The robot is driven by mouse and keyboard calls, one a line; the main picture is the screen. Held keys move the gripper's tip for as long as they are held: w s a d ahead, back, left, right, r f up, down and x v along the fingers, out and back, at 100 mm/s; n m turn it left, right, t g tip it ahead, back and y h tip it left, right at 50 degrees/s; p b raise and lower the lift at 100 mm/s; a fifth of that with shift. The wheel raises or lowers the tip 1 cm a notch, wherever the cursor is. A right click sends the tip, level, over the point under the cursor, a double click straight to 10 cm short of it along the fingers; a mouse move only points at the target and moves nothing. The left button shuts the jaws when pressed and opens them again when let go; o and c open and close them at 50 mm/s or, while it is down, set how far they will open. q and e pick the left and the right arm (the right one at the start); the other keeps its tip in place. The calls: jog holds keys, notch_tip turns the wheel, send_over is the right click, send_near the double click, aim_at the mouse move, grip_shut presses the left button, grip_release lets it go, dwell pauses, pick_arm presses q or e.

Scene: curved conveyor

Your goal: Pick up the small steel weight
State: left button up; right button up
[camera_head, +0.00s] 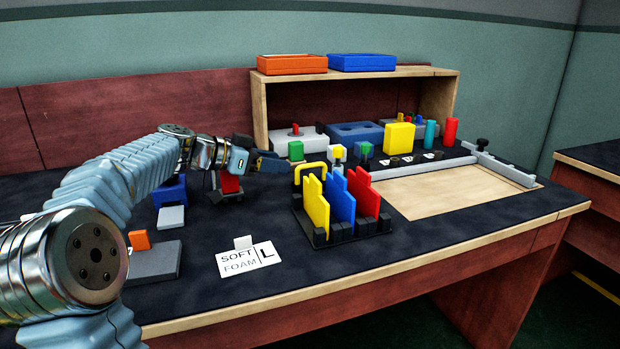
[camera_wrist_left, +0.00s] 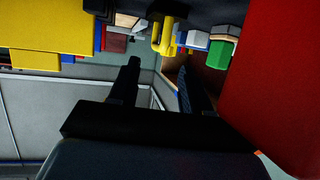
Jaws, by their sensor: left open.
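I cannot tell for sure which thing is the small steel weight. Several small dark round pieces (camera_head: 394,161) stand in a row on white labels in front of the yellow block, and they may include it. My left gripper is well to the left of the dark pieces. My right gripper is not in view.
A rack with yellow, blue and red plates (camera_head: 341,203) stands mid-table. Grey blocks (camera_head: 171,217) lie under my arm. A shelf (camera_head: 446,95) with two trays stands behind. The pale board (camera_head: 440,190) at right is bare.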

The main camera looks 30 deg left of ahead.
aim_at(303, 165)
pick_arm(q)
jog(key=x, duration=0.3)
jog(key=shift+w+d+f, duration=0.1)
jog(key=shift+w, duration=0.1)
jog(key=p+x, duration=0.1)
jog(key=x, duration=0.3)
jog(key=shift+w+d+p, duration=0.25)
jog(key=shift+w+p, duration=0.05)
jog(key=shift+p, duration=0.05)
jog(key=shift+w+d+f, duration=0.1)
jog(key=shift+w, duration=0.2)
jog(key=shift+c, duration=0.3)
grip_shut()
